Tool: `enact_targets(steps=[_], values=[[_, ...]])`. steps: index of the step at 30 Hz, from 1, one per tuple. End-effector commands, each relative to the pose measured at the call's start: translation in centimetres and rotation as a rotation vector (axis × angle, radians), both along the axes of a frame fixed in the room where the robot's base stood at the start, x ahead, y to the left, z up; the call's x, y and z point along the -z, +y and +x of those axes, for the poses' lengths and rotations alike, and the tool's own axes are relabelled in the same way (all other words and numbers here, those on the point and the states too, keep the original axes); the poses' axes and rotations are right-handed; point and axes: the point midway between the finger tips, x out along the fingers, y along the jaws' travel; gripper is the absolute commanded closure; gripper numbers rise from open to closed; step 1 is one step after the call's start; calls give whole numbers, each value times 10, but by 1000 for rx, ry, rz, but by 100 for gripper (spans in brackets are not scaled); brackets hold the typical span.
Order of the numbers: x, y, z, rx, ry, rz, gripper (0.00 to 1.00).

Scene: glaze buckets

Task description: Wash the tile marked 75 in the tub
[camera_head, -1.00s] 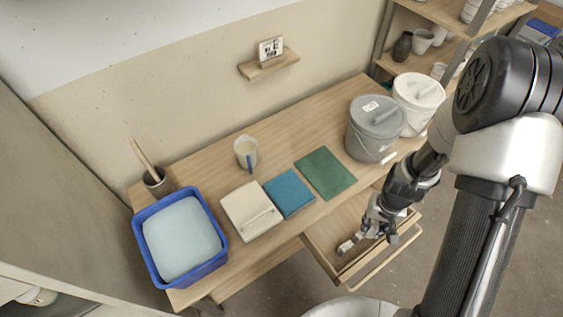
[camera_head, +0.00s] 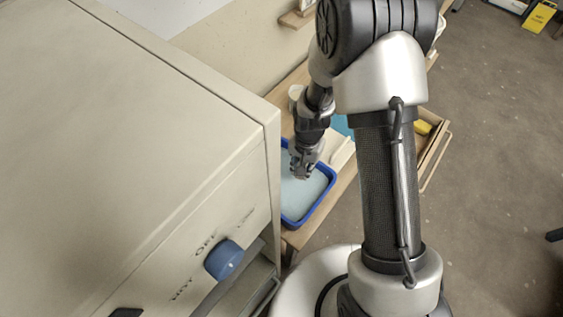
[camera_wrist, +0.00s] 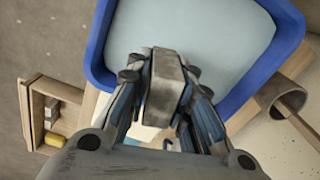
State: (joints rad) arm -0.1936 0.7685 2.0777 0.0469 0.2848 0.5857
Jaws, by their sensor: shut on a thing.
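My gripper (camera_head: 303,172) is over the blue tub (camera_head: 294,224) of pale blue water. In the wrist view my gripper (camera_wrist: 165,100) is shut on a grey, stained tile (camera_wrist: 167,72), held between both fingers. No number shows on the face in view, so I cannot read its mark. The tub's blue rim (camera_wrist: 95,48) surrounds the pale water (camera_wrist: 210,30) beyond the tile. I cannot tell whether the tile touches the water.
A large beige cabinet (camera_head: 130,130) with a blue knob (camera_head: 223,260) fills the left, close to the tub. An open drawer (camera_wrist: 38,110) holds a yellow item (camera_wrist: 53,139) and grey blocks. A cup with sticks (camera_wrist: 268,97) stands beside the tub.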

Motion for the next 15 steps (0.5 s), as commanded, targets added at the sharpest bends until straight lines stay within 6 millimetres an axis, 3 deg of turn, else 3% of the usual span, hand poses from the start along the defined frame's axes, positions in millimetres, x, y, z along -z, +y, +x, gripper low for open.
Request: enact_targets(steps=[3, 6, 15], values=[[-6, 26, 6, 118, -2, 1, 100], [-9, 38, 8, 187, -1, 1, 100], [3, 44, 9, 226, 0, 1, 100]])
